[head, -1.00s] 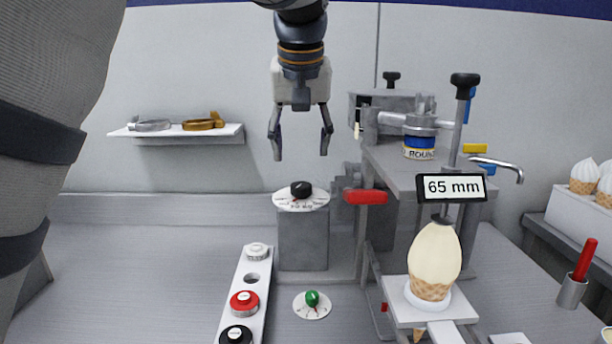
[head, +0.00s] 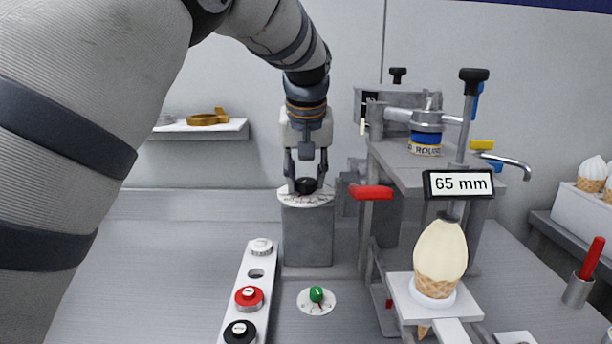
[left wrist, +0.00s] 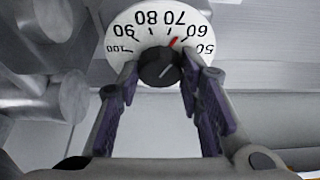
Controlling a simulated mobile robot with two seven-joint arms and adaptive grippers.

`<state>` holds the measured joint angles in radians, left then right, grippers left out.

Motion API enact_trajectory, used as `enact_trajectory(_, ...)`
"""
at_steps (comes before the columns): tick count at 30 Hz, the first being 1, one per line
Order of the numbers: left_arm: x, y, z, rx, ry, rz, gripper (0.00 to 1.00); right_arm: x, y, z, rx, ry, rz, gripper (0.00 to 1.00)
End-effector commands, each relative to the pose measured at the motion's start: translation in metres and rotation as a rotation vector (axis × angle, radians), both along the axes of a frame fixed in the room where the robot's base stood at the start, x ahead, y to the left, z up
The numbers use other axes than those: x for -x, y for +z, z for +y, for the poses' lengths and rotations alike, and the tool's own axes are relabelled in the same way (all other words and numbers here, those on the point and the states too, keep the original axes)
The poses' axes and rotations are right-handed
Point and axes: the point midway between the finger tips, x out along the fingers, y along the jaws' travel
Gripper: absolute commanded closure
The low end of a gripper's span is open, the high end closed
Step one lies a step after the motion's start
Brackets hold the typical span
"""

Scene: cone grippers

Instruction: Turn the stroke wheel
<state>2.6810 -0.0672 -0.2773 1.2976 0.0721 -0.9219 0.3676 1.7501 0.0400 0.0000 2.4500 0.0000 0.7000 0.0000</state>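The stroke wheel is a black knob (head: 305,185) on a white numbered dial (head: 290,198), on top of a grey post (head: 307,235). In the left wrist view the knob (left wrist: 157,67) has a pale line, and a red mark lies between 60 and 70 on the dial (left wrist: 125,38). My left gripper (head: 306,182) points down over the post, fingers on either side of the knob. It is open; small gaps seem to remain beside the knob, and contact is hard to tell. A display sign (head: 458,184) reads 65 mm. My right gripper is not in view.
A red handle (head: 371,192) juts out close right of the post, by the grey machine (head: 430,175). A cone with cream (head: 440,255) stands at the front. A white strip with coloured knobs (head: 250,290) and a green knob (head: 317,295) lie below.

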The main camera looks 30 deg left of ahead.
Motion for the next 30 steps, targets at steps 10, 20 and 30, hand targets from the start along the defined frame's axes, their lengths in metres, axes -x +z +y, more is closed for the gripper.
enact_trajectory(10,0.0007,-0.0009,0.0017,0.002,-0.269,0.003,0.94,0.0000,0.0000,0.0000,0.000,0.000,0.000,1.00)
enact_trajectory(20,0.0007,-0.0012,0.0018,-0.001,-0.273,0.004,0.48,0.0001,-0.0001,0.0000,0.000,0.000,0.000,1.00)
enact_trajectory(30,0.0015,0.0029,0.0014,-0.001,-0.272,0.001,0.46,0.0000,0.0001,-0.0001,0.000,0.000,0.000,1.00)
